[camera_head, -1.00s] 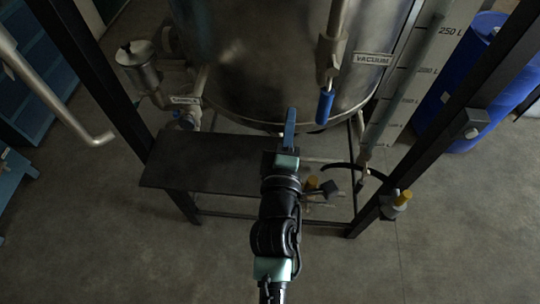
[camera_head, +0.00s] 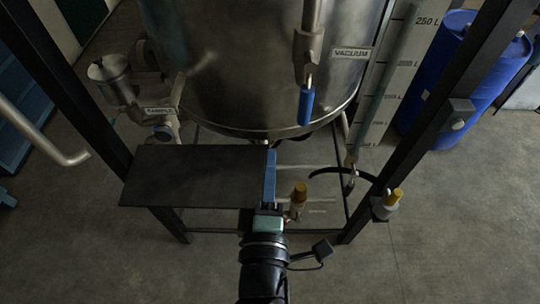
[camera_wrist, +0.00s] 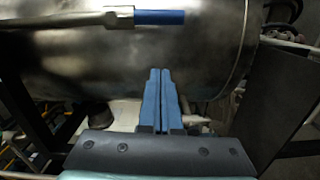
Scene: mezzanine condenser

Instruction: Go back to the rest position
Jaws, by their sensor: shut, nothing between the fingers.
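My gripper (camera_head: 270,153) is in the lower middle of the head view, its blue fingers pointing up the picture. In the wrist view the two blue fingers (camera_wrist: 160,72) lie side by side, shut with nothing between them. In the head view the fingers overlap the right edge of a dark flat shelf (camera_head: 190,175) below the steel tank (camera_head: 250,70). Whether they touch anything cannot be told. The blue-handled vacuum valve (camera_head: 305,105) hangs in front of the tank, up and right of the fingers. Its blue handle also crosses the top of the wrist view (camera_wrist: 160,17).
Dark frame posts stand left (camera_head: 75,90) and right (camera_head: 450,115). A level gauge (camera_head: 397,70) and a blue drum (camera_head: 450,85) are at the right. Yellow-capped fittings (camera_head: 300,190) (camera_head: 395,197) sit low. The sample valve (camera_head: 162,125) is at the left. The front floor is clear.

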